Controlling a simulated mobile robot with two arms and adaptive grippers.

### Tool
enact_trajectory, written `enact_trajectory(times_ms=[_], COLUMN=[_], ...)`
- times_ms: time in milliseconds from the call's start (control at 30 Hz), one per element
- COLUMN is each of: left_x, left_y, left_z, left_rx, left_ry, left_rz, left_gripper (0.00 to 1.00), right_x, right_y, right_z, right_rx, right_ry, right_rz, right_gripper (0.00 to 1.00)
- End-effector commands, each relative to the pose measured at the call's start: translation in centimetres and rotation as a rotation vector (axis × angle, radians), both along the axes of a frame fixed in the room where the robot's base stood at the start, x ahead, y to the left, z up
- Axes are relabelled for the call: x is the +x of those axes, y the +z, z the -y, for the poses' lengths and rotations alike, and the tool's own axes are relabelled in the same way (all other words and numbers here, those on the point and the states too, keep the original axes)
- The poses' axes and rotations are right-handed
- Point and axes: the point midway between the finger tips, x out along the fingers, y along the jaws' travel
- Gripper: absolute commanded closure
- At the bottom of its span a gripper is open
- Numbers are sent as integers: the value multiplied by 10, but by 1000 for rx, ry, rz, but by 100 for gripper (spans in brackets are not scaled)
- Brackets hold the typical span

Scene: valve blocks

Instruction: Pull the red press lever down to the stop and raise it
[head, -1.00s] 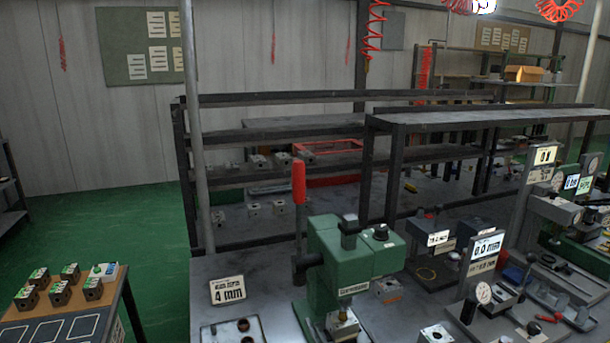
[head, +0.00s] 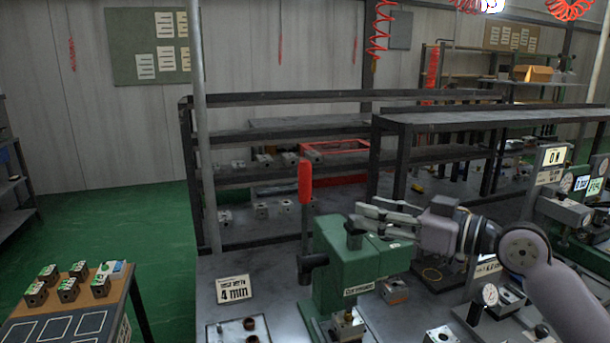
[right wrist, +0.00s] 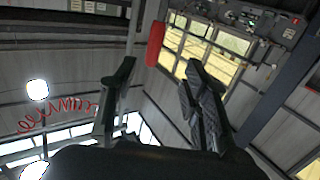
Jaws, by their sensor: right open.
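The red press lever (head: 305,184) stands upright at the left side of the green press (head: 345,262). Its red grip is at the top and its dark hub is below. My right gripper (head: 366,216) comes in from the right above the press. It is open and empty, its fingers pointing left toward the lever with a gap between. In the right wrist view the red grip (right wrist: 155,44) shows beyond the open fingers (right wrist: 150,95), between their tips. A metal block (head: 347,325) sits under the press. My left gripper is not in view.
A "4 mm" sign (head: 233,289) and a tray with round holes (head: 238,331) stand left of the press. Dark shelves (head: 290,98) rise behind. A side table (head: 70,325) with several blocks is at the left. Gauge stations (head: 489,294) crowd the right.

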Motion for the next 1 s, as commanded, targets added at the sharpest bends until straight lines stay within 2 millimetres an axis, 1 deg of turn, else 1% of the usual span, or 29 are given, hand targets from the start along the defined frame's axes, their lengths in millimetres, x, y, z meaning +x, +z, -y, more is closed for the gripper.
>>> enact_trajectory(times_ms=[33, 100, 167, 267, 367, 800, 1000], left_x=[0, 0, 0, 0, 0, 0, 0], left_y=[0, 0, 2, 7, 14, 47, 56], left_z=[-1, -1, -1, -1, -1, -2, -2], left_rx=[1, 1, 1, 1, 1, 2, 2], left_ry=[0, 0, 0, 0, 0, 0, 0], left_rz=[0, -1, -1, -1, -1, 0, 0], left_gripper=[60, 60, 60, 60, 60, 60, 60], right_x=[2, 3, 5, 11, 21, 80, 100], right_y=[14, 25, 29, 31, 33, 32, 30], right_z=[4, 7, 5, -2, -17, -92, -117], right_rx=[14, 30, 38, 40, 40, 39, 38], right_ry=[-2, -1, 1, 2, 4, 2, 2], right_rz=[16, 26, 28, 29, 29, 27, 26], right_gripper=[57, 57, 57, 57, 57, 57, 57])
